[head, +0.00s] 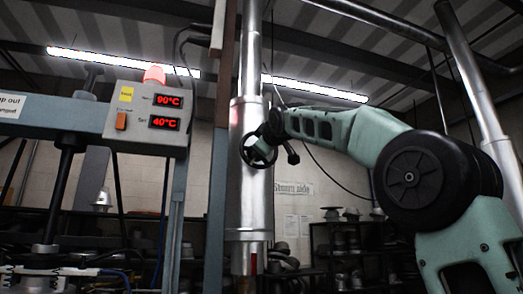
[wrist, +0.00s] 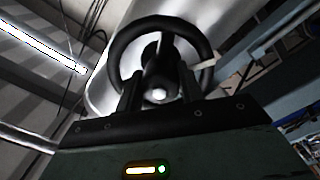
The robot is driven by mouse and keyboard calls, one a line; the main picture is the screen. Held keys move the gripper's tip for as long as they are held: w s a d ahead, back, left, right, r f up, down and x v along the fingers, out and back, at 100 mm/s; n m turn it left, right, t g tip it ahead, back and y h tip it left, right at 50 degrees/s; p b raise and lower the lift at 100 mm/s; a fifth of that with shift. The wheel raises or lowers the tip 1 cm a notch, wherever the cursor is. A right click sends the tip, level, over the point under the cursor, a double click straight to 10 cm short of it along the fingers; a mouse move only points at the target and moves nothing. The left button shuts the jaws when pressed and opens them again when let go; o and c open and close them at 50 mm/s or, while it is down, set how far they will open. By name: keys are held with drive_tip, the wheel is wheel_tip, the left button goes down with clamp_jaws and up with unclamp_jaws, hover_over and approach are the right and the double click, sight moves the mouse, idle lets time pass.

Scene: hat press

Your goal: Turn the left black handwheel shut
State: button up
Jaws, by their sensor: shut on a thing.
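The black handwheel (head: 245,153) is in front of the shiny vertical pipe, near the middle of the head view. In the wrist view its round rim (wrist: 158,21) and dark hub fill the upper middle. My gripper (head: 266,138) reaches it from the right. In the wrist view the two dark fingers of my gripper (wrist: 160,90) stand on either side of the wheel's lower part and are shut on it. The exact contact of the fingertips is hidden in shadow. A small dark part at the right of my gripper is too unclear to name.
The metal pipe (head: 247,205) stands right behind the wheel. A control box (head: 150,118) with red displays and a red lamp is at the left on the press frame. Shelves (head: 350,245) with hat forms stand at the back right. A slanting pipe (head: 470,75) is at the far right.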

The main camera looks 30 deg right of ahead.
drive_tip(key=m, duration=0.3)
drive_tip(key=shift+f+m, duration=0.15)
drive_tip(key=shift+m, duration=0.25)
drive_tip(key=m+b, duration=0.1)
drive_tip(key=m, duration=0.2)
drive_tip(key=shift+m, duration=0.3)
drive_tip(key=m, duration=0.3)
drive_tip(key=shift+m, duration=0.4)
drive_tip(key=m, duration=0.4)
drive_tip(key=shift+w+a+b, duration=0.1)
drive_tip(key=shift+b, duration=0.3)
drive_tip(key=m, duration=0.7)
drive_tip(key=shift+m, duration=0.3)
drive_tip(key=m, duration=0.3)
drive_tip(key=shift+m+y, duration=0.3)
drive_tip(key=shift+m, duration=1.7)
